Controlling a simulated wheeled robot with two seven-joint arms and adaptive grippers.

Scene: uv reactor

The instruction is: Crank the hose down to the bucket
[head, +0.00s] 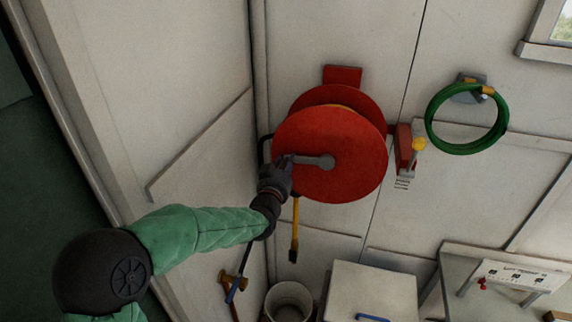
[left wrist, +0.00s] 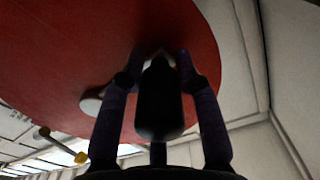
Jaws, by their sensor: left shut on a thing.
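A red hose reel (head: 340,130) is mounted on the wall in the head view, with a grey crank arm (head: 313,161) across its face. My left gripper (head: 284,164) is shut on the crank's handle at the left end of that arm. In the left wrist view the fingers (left wrist: 158,58) close around a dark handle (left wrist: 158,100) in front of the red disc (left wrist: 70,50). A yellow hose (head: 295,225) hangs from the reel and ends in a dark nozzle. A pale bucket (head: 290,299) stands below; the nozzle is above its rim. My right gripper is out of view.
A red bracket with a yellow-knobbed lever (head: 417,146) sits right of the reel. A coiled green hose (head: 467,147) hangs further right. A white box (head: 370,285) stands beside the bucket. A brown-and-blue tool (head: 232,288) is at the left wall, near my forearm.

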